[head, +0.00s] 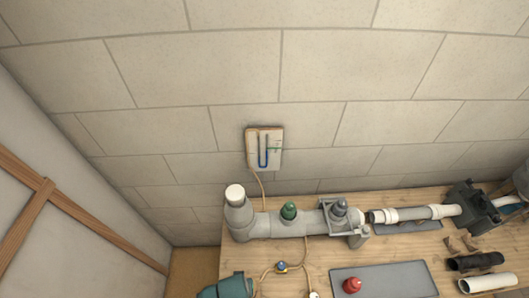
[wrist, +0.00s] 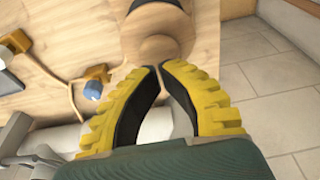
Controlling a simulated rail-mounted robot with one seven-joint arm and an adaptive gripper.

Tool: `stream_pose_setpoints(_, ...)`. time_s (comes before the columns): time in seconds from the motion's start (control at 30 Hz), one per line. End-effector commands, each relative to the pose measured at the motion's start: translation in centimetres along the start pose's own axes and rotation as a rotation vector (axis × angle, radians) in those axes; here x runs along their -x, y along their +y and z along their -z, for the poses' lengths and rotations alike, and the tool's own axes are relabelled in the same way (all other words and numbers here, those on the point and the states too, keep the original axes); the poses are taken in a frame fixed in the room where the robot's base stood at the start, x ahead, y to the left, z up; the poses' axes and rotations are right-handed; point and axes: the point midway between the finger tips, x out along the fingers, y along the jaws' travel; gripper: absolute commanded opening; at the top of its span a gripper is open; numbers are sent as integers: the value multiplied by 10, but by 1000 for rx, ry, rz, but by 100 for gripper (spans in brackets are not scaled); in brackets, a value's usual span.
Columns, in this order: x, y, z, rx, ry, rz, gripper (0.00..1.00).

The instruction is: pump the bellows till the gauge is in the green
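The gauge (head: 264,148) is a small wall board with a U-shaped tube of blue liquid and a small green mark on its right side. The exact liquid level is too small to read. In the wrist view a round wooden knob (wrist: 158,48) with a dark part beyond it, possibly the bellows, lies just past my fingertips. My gripper (wrist: 158,69) has yellow-backed black fingers with their tips together and nothing seen between them. I cannot tell whether the tips touch the knob. A teal shape (head: 225,288) at the head view's bottom edge matches my gripper's housing.
On the wooden bench (head: 315,252) lies a grey pipe run (head: 275,224) with a green knob (head: 289,211). A thin tube with a blue-topped brass valve (head: 282,266) runs in front. A grey mat (head: 385,280) holds a red piece (head: 352,285). Loose pipes (head: 475,261) lie right.

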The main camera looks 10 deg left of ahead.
Motion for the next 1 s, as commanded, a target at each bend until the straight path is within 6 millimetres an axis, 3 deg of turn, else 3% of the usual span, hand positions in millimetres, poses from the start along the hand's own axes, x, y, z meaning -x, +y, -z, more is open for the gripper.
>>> stream_pose_setpoints(1.0, -52, 0, -11, 0, -1, 0, 0)
